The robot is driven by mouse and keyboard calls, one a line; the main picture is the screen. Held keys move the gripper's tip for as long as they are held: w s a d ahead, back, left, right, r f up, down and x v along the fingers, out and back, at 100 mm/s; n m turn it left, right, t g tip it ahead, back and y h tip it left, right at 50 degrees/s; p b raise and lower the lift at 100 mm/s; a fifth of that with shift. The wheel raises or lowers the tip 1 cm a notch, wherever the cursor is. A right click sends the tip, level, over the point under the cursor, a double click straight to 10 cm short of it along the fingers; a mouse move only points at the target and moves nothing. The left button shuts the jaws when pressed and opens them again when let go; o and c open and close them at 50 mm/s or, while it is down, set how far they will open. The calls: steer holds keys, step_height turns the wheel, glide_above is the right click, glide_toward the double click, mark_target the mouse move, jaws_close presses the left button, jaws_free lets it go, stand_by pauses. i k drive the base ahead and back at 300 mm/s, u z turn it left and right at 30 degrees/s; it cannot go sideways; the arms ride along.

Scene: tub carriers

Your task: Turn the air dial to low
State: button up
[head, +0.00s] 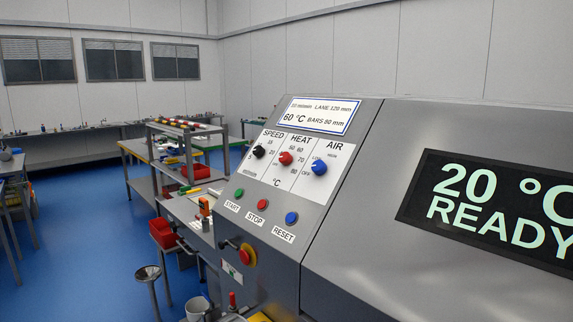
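The air dial (319,168) is a round blue knob on the sloped grey control panel (345,125) in the head view. It sits under the word AIR, at the right of a row of three dials. Small marks around it appear to read OFF at its lower left, LOW at its upper left and HIGH above. The picture is too small to tell which mark the dial points to. My gripper is not in view, and nothing covers the dial.
The black speed dial (259,151) and red heat dial (285,158) are left of it. Below are green start (239,193), red stop (262,204) and blue reset (291,217) buttons. A red knob (247,254) juts out lower down. A display (490,207) reads 20 °C READY.

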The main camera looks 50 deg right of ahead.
mark_target(319, 167)
steer(key=u, duration=0.05)
steer(key=i, duration=1.1)
steer(key=u, duration=0.05)
